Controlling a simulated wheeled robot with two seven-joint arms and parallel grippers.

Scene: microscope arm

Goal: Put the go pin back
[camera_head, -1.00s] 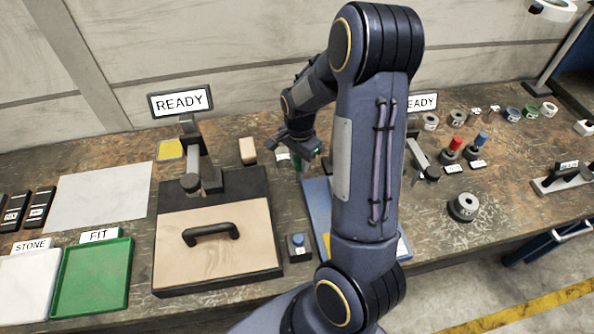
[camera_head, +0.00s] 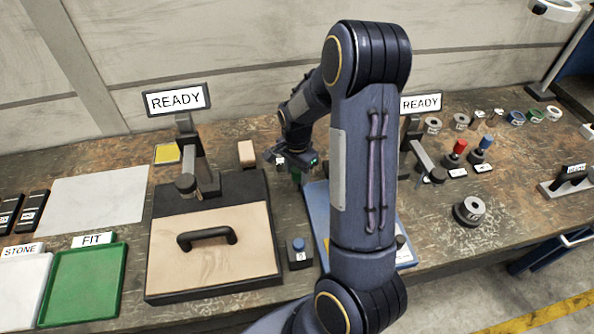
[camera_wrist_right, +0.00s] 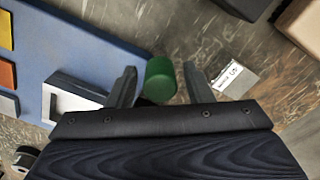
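A green cylinder (camera_wrist_right: 160,78), which looks like the go pin, stands between the two fingers of my right gripper (camera_wrist_right: 162,87) in the right wrist view. It is close to the left finger, with a gap to the right finger, so the gripper looks open around it. In the head view the right gripper (camera_head: 295,165) is over the bench behind the blue board, and a bit of the green pin (camera_head: 296,177) shows below it. The pin's lower end is hidden. My left gripper is not in view.
The blue board (camera_wrist_right: 85,40) lies beside the pin, with a grey-and-white block (camera_wrist_right: 72,98) on it. A small label plate (camera_wrist_right: 235,78) is on the other side. A wooden block (camera_head: 246,154) and a handled board (camera_head: 215,265) stand left of the gripper.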

